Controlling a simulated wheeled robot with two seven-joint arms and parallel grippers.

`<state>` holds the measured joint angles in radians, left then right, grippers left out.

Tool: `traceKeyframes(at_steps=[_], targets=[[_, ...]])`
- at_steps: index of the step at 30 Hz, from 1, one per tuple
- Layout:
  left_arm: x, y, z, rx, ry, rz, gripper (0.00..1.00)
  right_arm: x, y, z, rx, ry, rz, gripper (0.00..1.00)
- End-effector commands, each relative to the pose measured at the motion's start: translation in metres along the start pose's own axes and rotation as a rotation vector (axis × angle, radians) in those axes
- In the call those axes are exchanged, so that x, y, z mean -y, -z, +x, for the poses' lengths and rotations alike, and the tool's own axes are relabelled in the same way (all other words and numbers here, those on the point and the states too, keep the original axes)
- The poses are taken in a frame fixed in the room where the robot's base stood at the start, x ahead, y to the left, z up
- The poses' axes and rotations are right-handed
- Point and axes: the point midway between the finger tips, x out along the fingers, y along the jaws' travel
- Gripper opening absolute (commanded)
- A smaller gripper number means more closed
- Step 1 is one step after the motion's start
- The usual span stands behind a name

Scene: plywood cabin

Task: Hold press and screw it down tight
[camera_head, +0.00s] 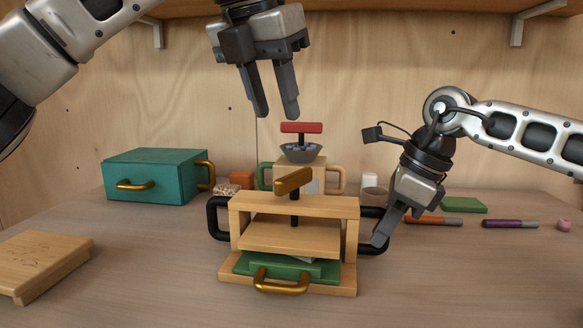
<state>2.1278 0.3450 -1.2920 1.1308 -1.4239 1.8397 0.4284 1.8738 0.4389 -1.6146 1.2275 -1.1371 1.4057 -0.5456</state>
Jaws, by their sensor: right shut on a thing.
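A light wooden press (345,204) stands upright in the middle of the table. It has a screw with a wooden bar handle (293,181) on top and black side handles. Its pressing board (290,238) sits above a green piece with a brass handle (281,284) on the base; something whitish shows between them. My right gripper (384,240) is shut on the press's right black handle (372,250). My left gripper (280,110) points down, fingers apart and empty, above and behind the screw handle as seen here.
Behind the press stands a wooden grinder with a grey bowl and red handle (301,128). A teal box (150,176) is at the back left, a wooden board (40,262) at the front left. Markers (509,224) and a green block (463,205) lie at right. The front right is clear.

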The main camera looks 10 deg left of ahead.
Motion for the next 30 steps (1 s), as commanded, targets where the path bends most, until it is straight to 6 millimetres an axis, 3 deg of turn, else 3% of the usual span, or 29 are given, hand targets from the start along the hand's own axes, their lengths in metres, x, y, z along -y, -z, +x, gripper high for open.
traceKeyframes(at_steps=[16, 22, 30], targets=[[-0.001, 0.0, 0.098, -0.002, 0.004, -0.003, 0.36, 0.0, 0.0, 0.0, 0.001, -0.001, 0.001, 0.0], [0.0, 0.0, 0.113, 0.001, 0.004, -0.002, 0.36, 0.0, -0.001, 0.0, 0.001, -0.001, 0.001, 0.0], [0.0, 0.0, 0.115, 0.001, 0.004, -0.002, 0.36, 0.0, -0.001, 0.0, 0.001, -0.001, 0.001, 0.0]])
